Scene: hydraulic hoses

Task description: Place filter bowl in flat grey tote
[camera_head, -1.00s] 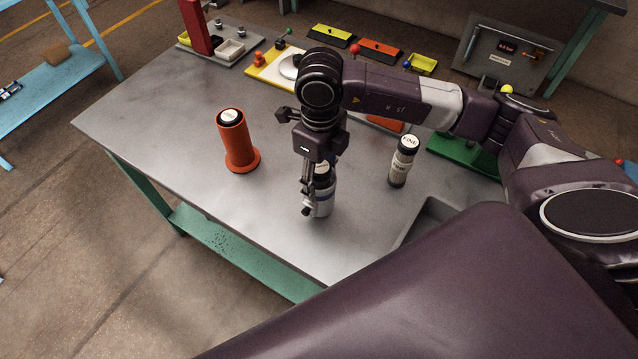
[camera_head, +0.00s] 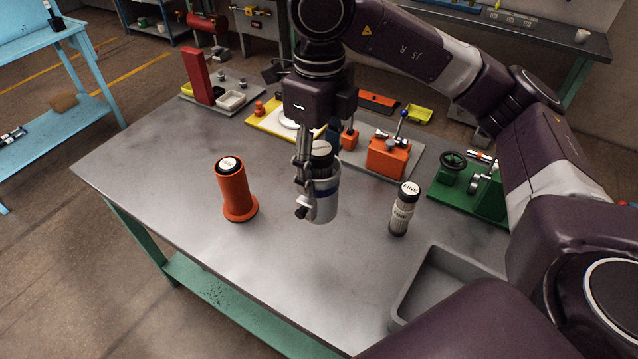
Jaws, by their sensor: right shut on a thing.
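The filter bowl (camera_head: 324,203), a grey cylinder with a blue band and a dark top, is upright in my right gripper (camera_head: 303,198). The gripper points down and is shut on its side. The bowl appears to be held above the table, left of centre of the bench. The flat grey tote (camera_head: 433,262), a shallow open tray, lies at the table's right front. The part of it I see is empty; its right and near parts are hidden by my arm. My left gripper is not in view.
An orange holder (camera_head: 237,192) with a dark cylinder in it stands left of the bowl. Orange (camera_head: 388,158) and green (camera_head: 484,185) fixtures line the back. The front of the table (camera_head: 290,270) is clear.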

